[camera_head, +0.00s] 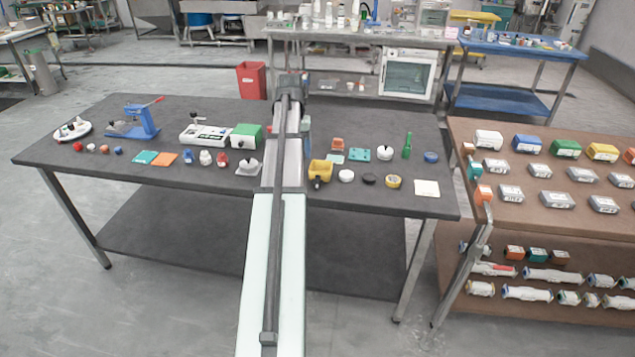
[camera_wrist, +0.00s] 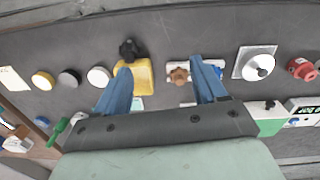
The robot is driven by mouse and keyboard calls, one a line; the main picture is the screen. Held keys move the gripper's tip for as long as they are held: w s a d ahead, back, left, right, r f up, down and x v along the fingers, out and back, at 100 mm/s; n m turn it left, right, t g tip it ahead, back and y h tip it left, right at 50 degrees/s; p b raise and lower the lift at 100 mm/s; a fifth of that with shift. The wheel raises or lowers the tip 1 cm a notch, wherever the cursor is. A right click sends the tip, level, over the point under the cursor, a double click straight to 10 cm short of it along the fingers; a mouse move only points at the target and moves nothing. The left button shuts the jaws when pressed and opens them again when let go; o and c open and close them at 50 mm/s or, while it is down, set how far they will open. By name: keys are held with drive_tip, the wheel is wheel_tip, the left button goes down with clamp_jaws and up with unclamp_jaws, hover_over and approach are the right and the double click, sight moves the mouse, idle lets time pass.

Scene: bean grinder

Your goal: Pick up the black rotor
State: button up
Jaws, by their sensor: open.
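The black rotor (camera_wrist: 131,50) appears to be the dark, lobed piece at the edge of a yellow container (camera_wrist: 140,78) in the wrist view. In the head view a small dark piece (camera_head: 315,182) shows at the front of the yellow container (camera_head: 321,168), just right of my arm. My gripper (camera_wrist: 165,84) is open with two blue fingers and nothing held. It is above the table, with the rotor beyond its left fingertip in the wrist view. A brown lobed knob (camera_wrist: 179,75) shows between the fingers. My arm hides the gripper's fingertips in the head view.
White (camera_head: 346,176), black (camera_head: 368,179) and yellow (camera_head: 393,181) discs lie right of the container on the dark table (camera_head: 200,110). A grey square base with a white knob (camera_head: 248,167) and a green-white box (camera_head: 246,137) stand left of my arm.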

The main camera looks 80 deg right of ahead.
drive_tip(key=s+d+r+m, duration=0.1)
drive_tip(key=s+d+r, duration=0.15)
drive_tip(key=s, duration=0.35)
hover_over(318, 176)
drive_tip(key=f, duration=0.8)
drive_tip(key=shift+a, duration=0.4)
drive_tip(key=shift+w+d+f, duration=0.1)
drive_tip(key=shift+d+f, duration=0.1)
drive_tip(key=shift+f, duration=1.1)
drive_tip(key=shift+d+f, duration=0.2)
drive_tip(key=shift+f, duration=1.1)
drive_tip(key=c, duration=1.2)
drive_tip(key=shift+r, duration=5)
drive_tip(key=shift+c, duration=0.2)
drive_tip(key=d+r, duration=0.3)
drive_tip(key=d, duration=0.5)
drive_tip(key=shift+a+f, duration=0.1)
drive_tip(key=shift+f, duration=2.45)
